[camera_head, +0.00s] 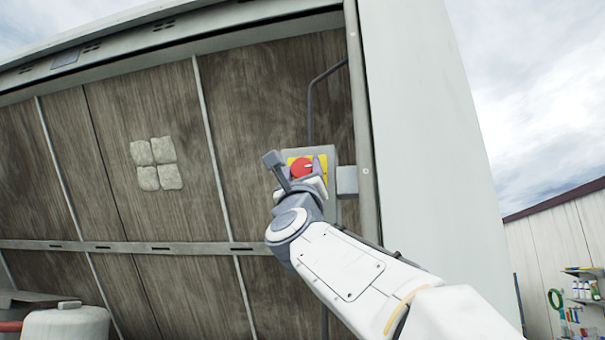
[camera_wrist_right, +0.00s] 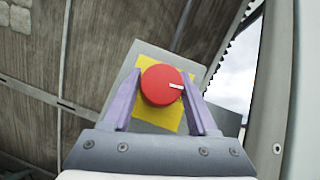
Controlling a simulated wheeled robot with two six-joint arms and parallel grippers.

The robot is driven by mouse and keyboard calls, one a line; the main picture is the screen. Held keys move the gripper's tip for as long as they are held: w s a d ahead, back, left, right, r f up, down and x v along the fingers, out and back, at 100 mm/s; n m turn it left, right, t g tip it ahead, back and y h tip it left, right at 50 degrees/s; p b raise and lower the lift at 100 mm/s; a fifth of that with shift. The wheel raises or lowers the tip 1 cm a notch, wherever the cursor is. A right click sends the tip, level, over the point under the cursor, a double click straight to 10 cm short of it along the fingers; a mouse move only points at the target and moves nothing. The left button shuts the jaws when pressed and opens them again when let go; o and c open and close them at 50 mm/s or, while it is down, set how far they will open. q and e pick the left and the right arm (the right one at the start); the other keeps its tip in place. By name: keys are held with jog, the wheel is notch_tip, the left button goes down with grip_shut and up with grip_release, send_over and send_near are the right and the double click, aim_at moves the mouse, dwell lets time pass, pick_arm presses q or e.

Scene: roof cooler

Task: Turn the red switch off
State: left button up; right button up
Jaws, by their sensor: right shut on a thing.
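The red switch (camera_head: 301,168) is a round knob on a yellow plate, mounted on a grey box (camera_head: 334,160) on the wooden panel wall. In the right wrist view the red knob (camera_wrist_right: 161,85) has a white mark pointing to the right. My right gripper (camera_head: 300,172) is at the switch. In the wrist view its two purple fingers (camera_wrist_right: 160,98) stand on either side of the knob and are shut on it. The gripper hides the lower part of the box in the head view. My left gripper is not in view.
A grey conduit (camera_head: 310,105) runs up from the box. A small grey box (camera_head: 347,181) sits to its right, next to the metal frame edge (camera_head: 363,120). A white tank (camera_head: 66,325) stands at the lower left. Shelves with bottles (camera_head: 583,290) are at the far right.

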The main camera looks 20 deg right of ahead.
jog(key=n+y, duration=0.2)
jog(key=n, duration=0.1)
jog(key=shift+s+d+t+y+b, duration=0.15)
jog(key=shift+t+y+b, duration=0.2)
jog(key=shift+t+y, duration=0.05)
jog(key=n+y, duration=0.3)
jog(key=n, duration=0.1)
jog(key=n+g+y, duration=0.1)
jog(key=n+y, duration=0.2)
jog(key=n, duration=0.1)
jog(key=shift+r+n+y, duration=0.15)
jog(key=shift+n+y, duration=0.15)
jog(key=shift+y, duration=0.1)
jog(key=n+g+y+p, duration=0.1)
jog(key=n+y+p, duration=0.1)
jog(key=n, duration=0.1)
jog(key=shift+r+n+g, duration=0.2)
jog(key=shift+n+g, duration=0.1)
jog(key=shift+g, duration=0.1)
jog(key=n+g+y+p, duration=0.1)
jog(key=n+g+p, duration=0.2)
jog(key=n+p, duration=0.1)
jog(key=shift+y+p, duration=0.35)
jog(key=shift+y, duration=0.05)
jog(key=shift+f+n+g, duration=0.15)
jog(key=shift+n+g, duration=0.25)
jog(key=shift+n, duration=0.1)
jog(key=shift+f+n+g, duration=0.1)
jog(key=shift+n+g, duration=0.4)
